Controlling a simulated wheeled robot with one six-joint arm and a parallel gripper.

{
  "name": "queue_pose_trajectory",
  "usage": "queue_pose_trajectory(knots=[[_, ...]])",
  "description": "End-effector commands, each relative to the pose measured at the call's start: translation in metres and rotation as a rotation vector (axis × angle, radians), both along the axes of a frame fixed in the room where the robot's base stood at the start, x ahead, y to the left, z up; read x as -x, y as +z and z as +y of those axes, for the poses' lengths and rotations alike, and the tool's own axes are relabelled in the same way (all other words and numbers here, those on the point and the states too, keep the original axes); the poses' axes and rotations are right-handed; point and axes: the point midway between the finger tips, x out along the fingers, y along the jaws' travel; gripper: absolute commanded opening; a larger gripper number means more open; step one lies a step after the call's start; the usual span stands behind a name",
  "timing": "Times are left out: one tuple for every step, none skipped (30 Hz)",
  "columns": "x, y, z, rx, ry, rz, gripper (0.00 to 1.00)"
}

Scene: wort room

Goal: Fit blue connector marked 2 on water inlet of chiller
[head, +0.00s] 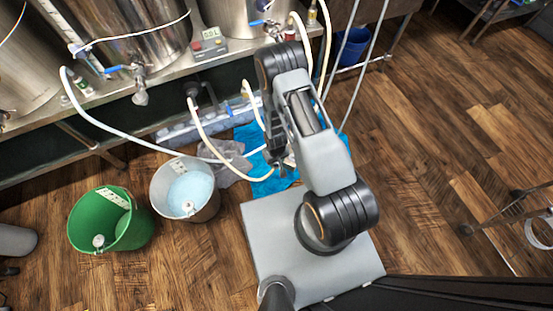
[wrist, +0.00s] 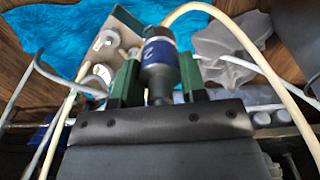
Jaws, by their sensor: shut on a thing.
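My gripper (wrist: 158,80) is shut on a connector with a blue band (wrist: 159,52) and a white mark that looks like a 2. The connector stands upright between the green fingertips. In the head view my gripper (head: 281,164) is low, above the blue cloth, and its grip is too small to make out. A beige block with round pale ports (wrist: 104,50), which looks like the chiller, is just left of the fingers in the wrist view. The connector is apart from those ports in the picture. I cannot tell which port is the water inlet.
Cream hoses (head: 215,148) hang from the bench near my gripper. A blue cloth (head: 262,185) and grey cloth (head: 226,160) lie on the floor. A green bucket (head: 132,236) and a grey bucket with pale liquid (head: 209,205) stand left. Wooden floor at right is mostly clear.

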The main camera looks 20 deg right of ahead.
Motion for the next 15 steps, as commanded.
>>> queue_pose_trajectory(knots=[[0.0,0.001,0.0,0.0,0.0,0.0,0.11],[0.0,0.002,0.0,0.0,0.0,0.0,0.11],[0.0,0.003,0.0,0.0,0.0,0.0,0.11],[0.0,0.004,0.0,0.0,0.0,0.0,0.11],[0.0,0.005,0.0,0.0,0.0,0.0,0.11],[0.0,0.007,0.0,0.0,0.0,0.0,0.11],[0.0,0.009,0.0,0.0,0.0,0.0,0.11],[0.0,0.01,0.0,0.0,0.0,0.0,0.11],[0.0,0.013,0.0,0.0,0.0,0.0,0.11],[0.0,0.015,0.0,0.0,0.0,0.0,0.11],[0.0,0.017,0.0,0.0,0.0,0.0,0.11],[0.0,0.019,0.0,0.0,0.0,0.0,0.11],[0.0,0.021,0.0,0.0,0.0,0.0,0.11],[0.0,0.023,0.0,0.0,0.0,0.0,0.11],[0.0,0.026,0.0,0.0,0.0,0.0,0.11]])
